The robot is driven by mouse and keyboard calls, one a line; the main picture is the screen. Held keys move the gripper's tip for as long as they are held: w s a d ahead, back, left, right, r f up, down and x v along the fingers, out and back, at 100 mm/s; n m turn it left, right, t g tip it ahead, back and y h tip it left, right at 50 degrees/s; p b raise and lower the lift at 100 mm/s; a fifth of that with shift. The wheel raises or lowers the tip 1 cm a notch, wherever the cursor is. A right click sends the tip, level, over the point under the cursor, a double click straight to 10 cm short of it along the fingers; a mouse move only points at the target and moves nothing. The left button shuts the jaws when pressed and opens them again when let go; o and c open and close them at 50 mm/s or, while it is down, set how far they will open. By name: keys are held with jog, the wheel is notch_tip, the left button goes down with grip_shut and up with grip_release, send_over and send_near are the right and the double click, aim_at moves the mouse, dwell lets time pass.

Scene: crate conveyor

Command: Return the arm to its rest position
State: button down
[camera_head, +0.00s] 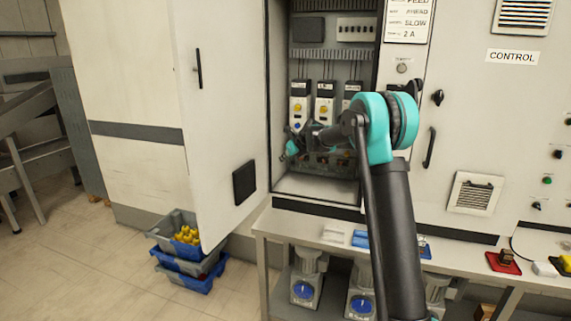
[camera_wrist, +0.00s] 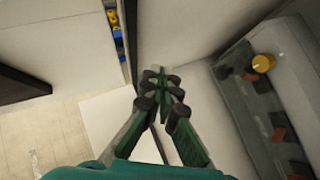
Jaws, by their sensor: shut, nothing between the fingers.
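My arm, black with teal joints, rises from the lower right in the head view and bends at its elbow into the open cabinet. My gripper (camera_head: 291,147) is small and partly hidden there, in front of the lower left of the cabinet's inside. In the wrist view my gripper (camera_wrist: 162,84) shows green fingers with dark pads, brought together with nothing between them. The open cabinet (camera_head: 314,188) holds several white modules with yellow and blue knobs. A yellow knob (camera_wrist: 263,63) shows on a grey unit at the right in the wrist view.
The open cabinet door (camera_head: 222,125) stands left of my gripper. A bench (camera_head: 300,226) runs below the cabinet, with small items on top. Stacked crates (camera_head: 172,262) with yellow parts stand on the floor by the door.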

jog(key=s+d+f+n+h, duration=0.2)
jog(key=s+d+n, duration=0.5)
jog(key=s, duration=0.5)
jog(key=s+d+f+n+h, duration=0.1)
jog(key=s+d+n, duration=0.5)
jog(key=s+d, duration=0.4)
jog(key=s+d+f+n+h, duration=0.1)
jog(key=s+d+f+n, duration=0.3)
jog(key=s, duration=0.6)
jog(key=s+d+f+n+g+h, duration=0.1)
jog(key=s+d+f+n, duration=0.3)
jog(key=s, duration=0.7)
jog(key=s+d+f+n+g+h, duration=0.1)
jog(key=s+d+f+n, duration=0.2)
jog(key=s, duration=0.8)
notch_tip(320, 180, down, 2)
jog(key=n, duration=0.3)
jog(key=shift+s+d+h, duration=0.2)
jog(key=shift+d+h, duration=0.1)
jog(key=shift+d, duration=0.1)
